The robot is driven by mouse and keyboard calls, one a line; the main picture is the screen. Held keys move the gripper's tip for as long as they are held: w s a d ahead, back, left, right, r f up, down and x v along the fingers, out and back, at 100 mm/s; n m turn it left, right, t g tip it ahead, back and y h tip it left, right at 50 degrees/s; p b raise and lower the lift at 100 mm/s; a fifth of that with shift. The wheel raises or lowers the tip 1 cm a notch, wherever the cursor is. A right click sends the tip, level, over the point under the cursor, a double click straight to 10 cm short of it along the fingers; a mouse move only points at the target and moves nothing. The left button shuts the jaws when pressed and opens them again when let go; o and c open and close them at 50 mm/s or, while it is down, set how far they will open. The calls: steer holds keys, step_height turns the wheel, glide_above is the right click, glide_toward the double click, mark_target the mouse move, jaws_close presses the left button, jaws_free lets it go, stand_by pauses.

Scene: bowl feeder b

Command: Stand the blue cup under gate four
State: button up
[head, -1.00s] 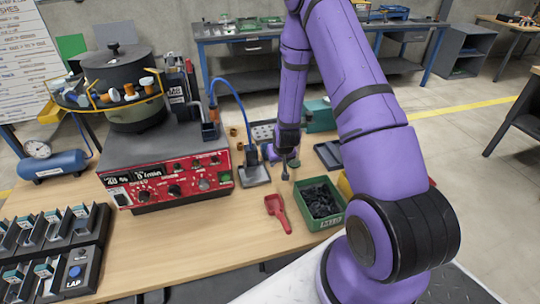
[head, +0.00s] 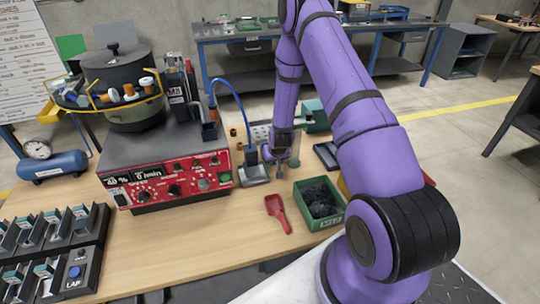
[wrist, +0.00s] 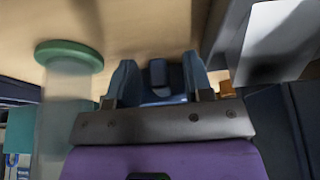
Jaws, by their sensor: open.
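My gripper (head: 281,168) is over the wooden bench, just right of a dark block on a grey plate (head: 254,175). In the wrist view its two blue-grey fingers (wrist: 159,80) are apart. A small dark blue shape (wrist: 158,72) shows between them; I cannot tell whether it is the blue cup. No blue cup can be made out for certain in the head view. The bowl feeder (head: 135,90), with bolts around its rim, stands at the back left. I cannot make out gate numbers.
A red control box (head: 165,178) stands left of my gripper. A red scoop (head: 278,211) and a green bin of dark parts (head: 300,217) lie nearer. Dark slotted holders (head: 45,250) fill the front left. The front middle of the bench is clear. A green disc (wrist: 70,54) shows in the wrist view.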

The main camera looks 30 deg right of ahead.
steer(key=shift+c, duration=0.2)
jaws_close()
steer(key=shift+r, duration=0.1)
